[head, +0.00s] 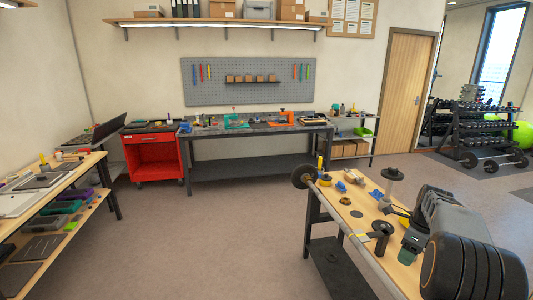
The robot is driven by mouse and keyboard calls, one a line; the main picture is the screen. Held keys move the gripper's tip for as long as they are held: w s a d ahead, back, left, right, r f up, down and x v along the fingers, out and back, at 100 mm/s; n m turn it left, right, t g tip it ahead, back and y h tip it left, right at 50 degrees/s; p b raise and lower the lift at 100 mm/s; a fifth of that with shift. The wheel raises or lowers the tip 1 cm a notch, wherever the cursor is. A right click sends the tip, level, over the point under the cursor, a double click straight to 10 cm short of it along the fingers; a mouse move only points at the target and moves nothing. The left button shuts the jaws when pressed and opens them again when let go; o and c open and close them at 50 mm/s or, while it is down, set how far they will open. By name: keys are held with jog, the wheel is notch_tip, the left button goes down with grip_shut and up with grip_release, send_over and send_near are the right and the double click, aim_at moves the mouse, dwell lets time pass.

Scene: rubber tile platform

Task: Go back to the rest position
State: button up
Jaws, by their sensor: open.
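My arm shows at the right, with its dark grey and black links over the near workbench. The near workbench (357,214) has a light wooden top and dark legs. A grey disc on a stem (393,173) stands farther back.
Small blue parts (341,187) lie on the top. A side bench (92,160), a red tool cabinet (150,153) and a back bench (258,172) stand around clear floor (220,240). Dumbbell racks (476,120) stand far right.

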jog(key=a+n, duration=0.1)
jog(key=n, duration=0.1)
jog(key=s+f+n, duration=0.1)
jog(key=n, duration=0.1)
jog(key=s+a+n, duration=0.1)
jog(key=n, duration=0.1)
jog(key=shift+s+a+f+n, duration=0.15)
jog(key=shift+a+f+n, duration=0.05)
jog(key=shift+a+n, duration=0.2)
jog(key=s+a+r+n+t+h, duration=0.1)
jog(key=s+a+r+n+t, duration=0.1)
jog(key=s+a+n, duration=0.5)
jog(key=s+a+r+n+t, duration=0.2)
jog(key=s+a+n, duration=0.6)
jog(key=a+n, duration=0.5)
jog(key=a, duration=0.3)
jog(key=shift+s+r+n+h, duration=0.2)
jog(key=shift+s+n+h, duration=0.05)
jog(key=shift+n+h, duration=0.15)
jog(key=shift+a, duration=0.1)
jog(key=shift+c, duration=0.3)
